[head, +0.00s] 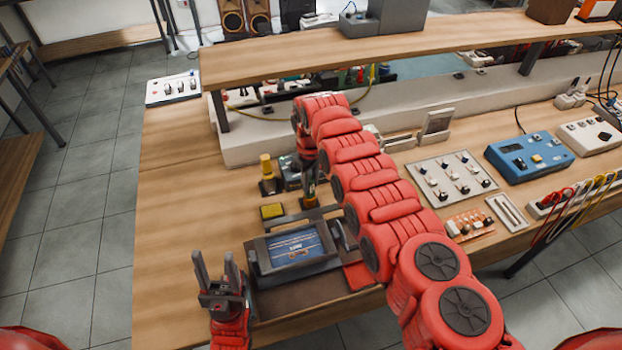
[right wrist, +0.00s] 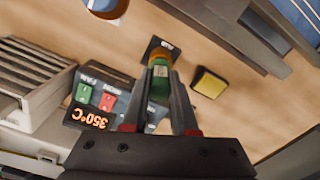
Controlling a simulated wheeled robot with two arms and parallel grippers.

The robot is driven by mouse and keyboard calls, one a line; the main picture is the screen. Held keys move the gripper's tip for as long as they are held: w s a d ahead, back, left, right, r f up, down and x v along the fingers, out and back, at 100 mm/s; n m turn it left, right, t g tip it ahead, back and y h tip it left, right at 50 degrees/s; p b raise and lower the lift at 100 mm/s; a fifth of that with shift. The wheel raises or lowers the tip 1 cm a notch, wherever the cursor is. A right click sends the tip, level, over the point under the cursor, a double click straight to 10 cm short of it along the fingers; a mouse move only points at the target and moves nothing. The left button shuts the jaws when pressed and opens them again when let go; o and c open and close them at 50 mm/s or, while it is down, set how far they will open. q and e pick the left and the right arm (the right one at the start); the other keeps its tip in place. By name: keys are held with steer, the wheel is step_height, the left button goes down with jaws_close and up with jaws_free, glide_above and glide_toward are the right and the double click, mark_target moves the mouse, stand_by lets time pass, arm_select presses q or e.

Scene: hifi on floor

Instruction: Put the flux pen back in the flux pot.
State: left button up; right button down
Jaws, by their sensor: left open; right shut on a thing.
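In the head view, the right gripper (head: 309,190) is over the bench, beside the small soldering station. I cannot clearly make out the flux pot. A yellow upright piece (head: 266,167) stands on a dark base left of the gripper. My left gripper (head: 217,275) is open and empty, near the bench's front left.
A soldering station (right wrist: 97,102) showing 350°C is beside the right gripper. A yellow sponge (right wrist: 208,82) lies on its other side.

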steer(key=shift+c, duration=0.2)
jaws_free()
stand_by(0.5)
step_height(320, 180, up, 4)
steer(key=p, duration=0.3)
steer(key=shift+r, duration=0.25)
steer(key=shift+r+p, duration=0.7)
steer(key=shift+r, duration=0.55)
